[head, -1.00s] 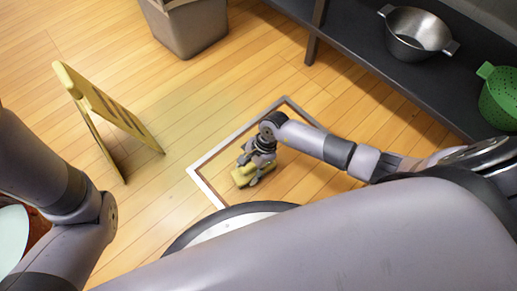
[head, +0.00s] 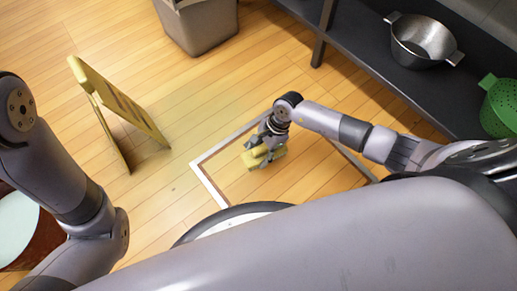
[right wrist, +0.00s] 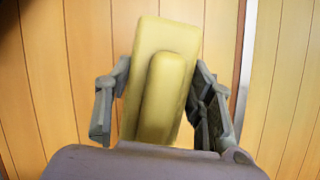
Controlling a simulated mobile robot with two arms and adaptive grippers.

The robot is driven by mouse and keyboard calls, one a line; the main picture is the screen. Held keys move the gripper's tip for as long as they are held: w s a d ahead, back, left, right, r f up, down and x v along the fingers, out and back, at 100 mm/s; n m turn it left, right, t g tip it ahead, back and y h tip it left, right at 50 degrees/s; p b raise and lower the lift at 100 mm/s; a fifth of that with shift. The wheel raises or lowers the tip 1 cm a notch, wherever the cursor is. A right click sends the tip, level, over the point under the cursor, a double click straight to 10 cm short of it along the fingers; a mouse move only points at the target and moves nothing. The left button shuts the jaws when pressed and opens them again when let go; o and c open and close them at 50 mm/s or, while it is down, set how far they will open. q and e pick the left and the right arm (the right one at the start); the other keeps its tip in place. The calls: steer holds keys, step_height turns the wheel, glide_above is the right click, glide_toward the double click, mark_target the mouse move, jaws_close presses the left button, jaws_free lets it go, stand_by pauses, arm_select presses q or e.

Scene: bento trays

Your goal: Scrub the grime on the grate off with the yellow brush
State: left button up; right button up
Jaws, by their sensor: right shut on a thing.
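My right gripper (head: 264,146) is shut on the yellow brush (head: 266,157), just above or on the floor inside a white-and-brown square border (head: 212,187). I cannot tell whether the brush touches the floor. The right wrist view shows the brush (right wrist: 160,75) as a yellow block with a raised ridge, between the two grey fingers of my right gripper (right wrist: 160,100). Inside the border I see wooden planks; no distinct grate bars or grime show. My left arm comes in from the left, but its gripper is out of the picture.
A yellow folding floor sign (head: 118,105) stands to the left. A grey-brown bin (head: 200,22) is at the top. A dark shelf (head: 365,52) holds a metal pot (head: 420,40) and a green colander (head: 500,108). Wooden floor between sign and border is clear.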

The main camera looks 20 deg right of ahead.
steer(key=shift+r+p, duration=0.65)
steer(key=shift+r, duration=0.7)
